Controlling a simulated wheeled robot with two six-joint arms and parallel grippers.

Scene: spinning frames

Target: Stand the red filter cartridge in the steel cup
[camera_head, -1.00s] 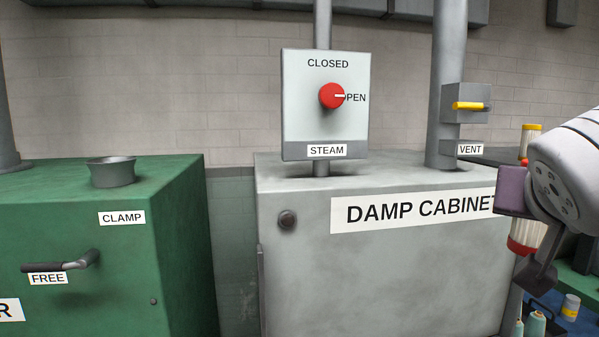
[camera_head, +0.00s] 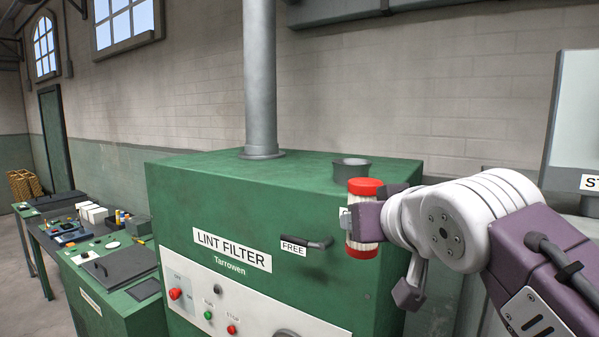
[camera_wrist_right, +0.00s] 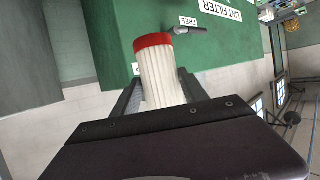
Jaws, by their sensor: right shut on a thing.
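The red filter cartridge (camera_head: 365,187) has red end caps and a white pleated body. It is upright in the head view, in front of the green lint filter cabinet. My right gripper (camera_head: 360,222) is shut around its middle and hides part of the body. In the right wrist view the cartridge (camera_wrist_right: 160,75) stands between the fingers, its red end away from the palm. The steel cup (camera_head: 351,163) is on the cabinet's top near its right end, just behind and above the cartridge in the picture. My left gripper is not in view.
The green lint filter cabinet (camera_head: 230,205) carries a grey pipe (camera_head: 261,90) and a handle (camera_head: 318,243) marked FREE. A bench with small items (camera_head: 95,225) is at the left. A grey panel (camera_head: 578,120) stands at the right edge.

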